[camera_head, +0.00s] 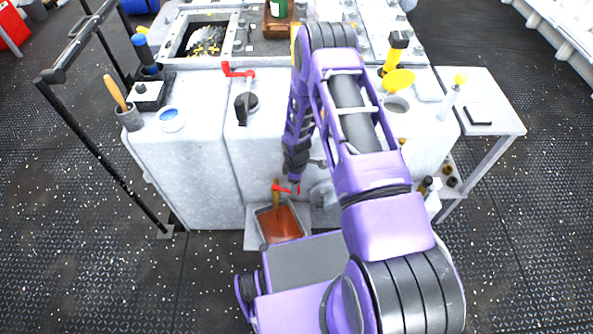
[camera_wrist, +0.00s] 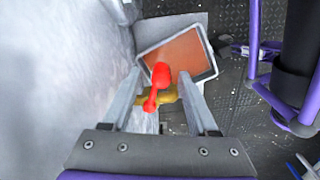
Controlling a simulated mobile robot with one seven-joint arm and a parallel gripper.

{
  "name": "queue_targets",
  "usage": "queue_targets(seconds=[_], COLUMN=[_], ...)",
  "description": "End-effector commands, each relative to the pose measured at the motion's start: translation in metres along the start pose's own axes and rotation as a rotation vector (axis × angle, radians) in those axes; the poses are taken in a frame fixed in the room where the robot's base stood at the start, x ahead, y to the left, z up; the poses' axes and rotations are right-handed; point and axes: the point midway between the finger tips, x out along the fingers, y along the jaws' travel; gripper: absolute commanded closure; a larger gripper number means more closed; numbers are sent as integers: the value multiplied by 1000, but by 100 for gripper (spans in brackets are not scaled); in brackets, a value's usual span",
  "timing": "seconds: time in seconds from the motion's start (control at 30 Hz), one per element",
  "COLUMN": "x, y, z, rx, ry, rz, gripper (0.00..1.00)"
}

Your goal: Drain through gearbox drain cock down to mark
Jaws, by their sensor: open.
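The drain cock, with a red lever (camera_head: 283,189) and brass-coloured body (camera_wrist: 169,96), is low on the front of the pale gearbox casing (camera_head: 185,175). My gripper (camera_head: 294,186) is down at the cock. In the wrist view my gripper (camera_wrist: 160,76) is open, its fingers on either side of the red lever (camera_wrist: 160,74); I cannot tell whether they touch it. Below is a shallow tray (camera_head: 262,234) holding red-brown liquid, and its rim shows in the wrist view (camera_wrist: 209,48). I cannot tell whether liquid is flowing. No level mark can be made out.
A red-handled lever (camera_head: 238,71) and yellow funnel (camera_head: 398,80) are on the casing top. A blue-rimmed cup (camera_head: 170,119) stands left. A side table (camera_head: 492,105) is at right, a black rail (camera_head: 105,160) at left. The casing wall is close beside my gripper.

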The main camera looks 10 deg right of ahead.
Motion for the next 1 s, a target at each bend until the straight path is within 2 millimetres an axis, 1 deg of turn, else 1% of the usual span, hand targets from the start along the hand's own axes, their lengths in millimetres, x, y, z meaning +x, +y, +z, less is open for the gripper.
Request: queue_targets(seconds=[0.03, 0.17, 0.4, 0.5, 0.6, 0.7, 0.8, 1.0], x=[-11, -42, -101, -123, -140, -152, -159, -162], y=[1, 1, 1, 1, 0, 0, 0, 0], z=[0, 0, 0, 0, 0, 0, 0, 0], rx=[0, 0, 1, 1, 1, 2, 1, 1], ry=[1, 1, 2, 1, 1, 1, -1, -1], rz=[2, 2, 4, 3, 2, 2, -1, -1], gripper=[40, 40, 40, 40, 40, 40, 40, 40])
